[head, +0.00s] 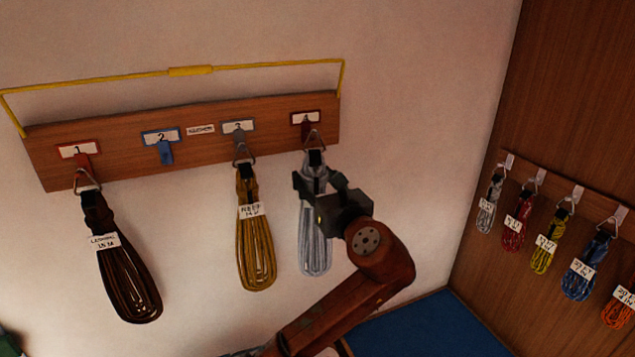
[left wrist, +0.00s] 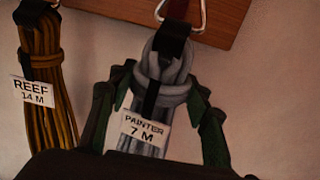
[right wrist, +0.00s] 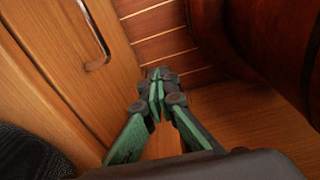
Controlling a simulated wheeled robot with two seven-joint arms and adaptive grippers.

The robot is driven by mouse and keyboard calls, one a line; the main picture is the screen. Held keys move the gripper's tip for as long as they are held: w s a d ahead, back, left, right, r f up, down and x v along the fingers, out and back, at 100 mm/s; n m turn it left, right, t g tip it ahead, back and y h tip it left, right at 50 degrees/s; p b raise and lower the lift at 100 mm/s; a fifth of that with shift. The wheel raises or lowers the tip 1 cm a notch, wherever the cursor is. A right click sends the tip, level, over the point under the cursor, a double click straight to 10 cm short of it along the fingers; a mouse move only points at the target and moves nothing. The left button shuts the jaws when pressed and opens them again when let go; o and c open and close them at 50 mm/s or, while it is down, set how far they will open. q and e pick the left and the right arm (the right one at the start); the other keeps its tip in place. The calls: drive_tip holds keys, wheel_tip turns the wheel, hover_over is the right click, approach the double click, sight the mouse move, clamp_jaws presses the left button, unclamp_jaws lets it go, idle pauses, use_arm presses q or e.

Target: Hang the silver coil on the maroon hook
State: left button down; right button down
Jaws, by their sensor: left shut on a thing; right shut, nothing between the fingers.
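The silver coil (head: 315,235) hangs upright below the maroon hook (head: 306,131), marked 4, at the board's right end. Its metal ring (head: 314,141) overlaps the hook's lower end in the head view; I cannot fully tell whether it is seated. My left gripper (head: 318,182) is shut on the coil's upper part. My right gripper (right wrist: 157,88) is shut and empty.
A brown coil (head: 125,265) hangs on the red hook and a golden coil (head: 255,240) on the grey hook. The blue hook (head: 165,153) is empty. A yellow rod (head: 190,71) runs above the board (head: 120,155). Several coils hang on the right wall.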

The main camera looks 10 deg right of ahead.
use_arm(q)
drive_tip(key=shift+w+a, duration=0.15)
drive_tip(key=shift+w, duration=0.45)
drive_tip(key=shift+w+f+p, duration=0.3)
drive_tip(key=shift+w+f, duration=0.1)
drive_tip(key=shift+f, duration=0.1)
drive_tip(key=c, duration=1.1)
unclamp_jaws()
drive_tip(key=shift+o, duration=0.7)
drive_tip(key=shift+f, duration=0.15)
